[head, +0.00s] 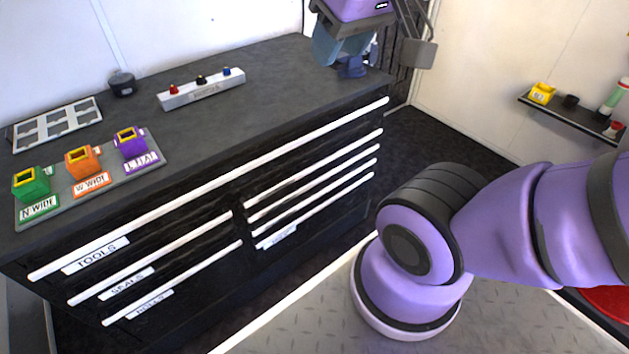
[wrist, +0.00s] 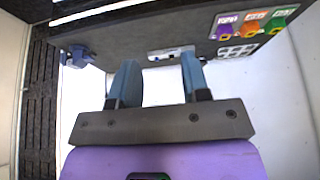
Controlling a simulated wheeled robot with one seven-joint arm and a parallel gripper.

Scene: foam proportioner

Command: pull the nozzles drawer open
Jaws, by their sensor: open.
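The black cabinet (head: 150,240) has several drawers with long white handle bars, all looking shut. Labels reading TOOLS (head: 95,255) and apparently SEALS (head: 126,284) are on the left; the lower left label (head: 139,304) is blurred. A small label (head: 276,237) on the lowest right drawer is too small to read, so I cannot tell which drawer is the nozzles one. My gripper (head: 333,50) is above the far right end of the bench top, away from the handles. In the wrist view my gripper (wrist: 158,65) has its two blue fingers apart with nothing between them.
On the bench top (head: 270,100) are green, orange and purple nozzle-like blocks (head: 82,163), a grey frame (head: 57,124), a black pot (head: 122,84) and a button bar (head: 201,89). A blue fixture (head: 351,68) sits at the far corner. Dark floor lies before the right drawers.

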